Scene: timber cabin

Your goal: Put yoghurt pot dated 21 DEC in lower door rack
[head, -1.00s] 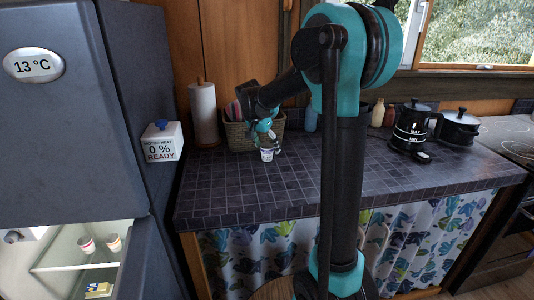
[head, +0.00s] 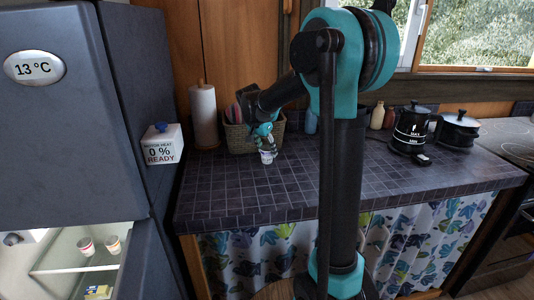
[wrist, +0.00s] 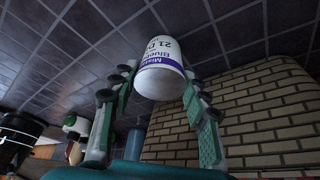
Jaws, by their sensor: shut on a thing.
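The fridge's lower part is open, showing a glass shelf (head: 65,268). I cannot clearly make out the lower door rack.
Two other pots (head: 86,247) (head: 112,244) stand in the fridge, with a yellow and blue pack (head: 97,292) below. The wicker basket (head: 236,138) stands behind my gripper, the paper roll (head: 204,115) left of it. A kettle (head: 410,130) is right. The counter's front (head: 250,195) is clear.

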